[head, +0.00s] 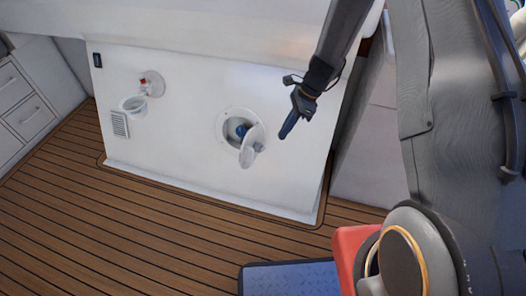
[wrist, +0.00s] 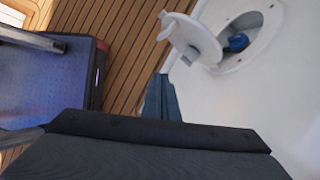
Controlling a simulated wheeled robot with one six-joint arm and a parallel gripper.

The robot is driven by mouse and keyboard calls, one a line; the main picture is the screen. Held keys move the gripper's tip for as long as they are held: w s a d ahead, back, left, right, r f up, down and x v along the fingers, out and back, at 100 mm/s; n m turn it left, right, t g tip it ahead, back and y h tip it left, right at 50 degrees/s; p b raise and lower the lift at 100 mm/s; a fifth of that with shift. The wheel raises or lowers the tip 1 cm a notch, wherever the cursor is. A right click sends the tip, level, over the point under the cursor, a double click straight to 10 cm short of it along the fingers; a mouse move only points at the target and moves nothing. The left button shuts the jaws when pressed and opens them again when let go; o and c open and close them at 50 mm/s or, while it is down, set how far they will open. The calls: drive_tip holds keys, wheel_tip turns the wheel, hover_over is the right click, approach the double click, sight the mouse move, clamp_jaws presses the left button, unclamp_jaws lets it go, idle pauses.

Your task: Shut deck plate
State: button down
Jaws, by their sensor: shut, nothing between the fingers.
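A round white deck plate is set in the white panel, its ring (head: 222,128) around a recess with a blue part (head: 241,131) inside. Its round lid (head: 250,150) stands open, swung out to the lower right. In the wrist view the open lid (wrist: 192,38) is beside the ring (wrist: 262,35), with the blue part (wrist: 237,42) in the recess. My gripper (head: 287,130) is shut and empty, just right of the lid in the head view. In the wrist view my gripper (wrist: 162,98) is below the lid, apparently apart from it.
A second round fitting (head: 155,80) with a red part and an open lid (head: 133,104) is further left on the panel (head: 180,150). A vent grille (head: 120,124) is below it.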

sight(252, 149)
drive_tip(key=s+a+f+b, duration=0.1)
drive_tip(key=a+f, duration=0.7)
drive_tip(key=shift+s+f, duration=0.25)
drive_tip(key=shift+a, duration=0.2)
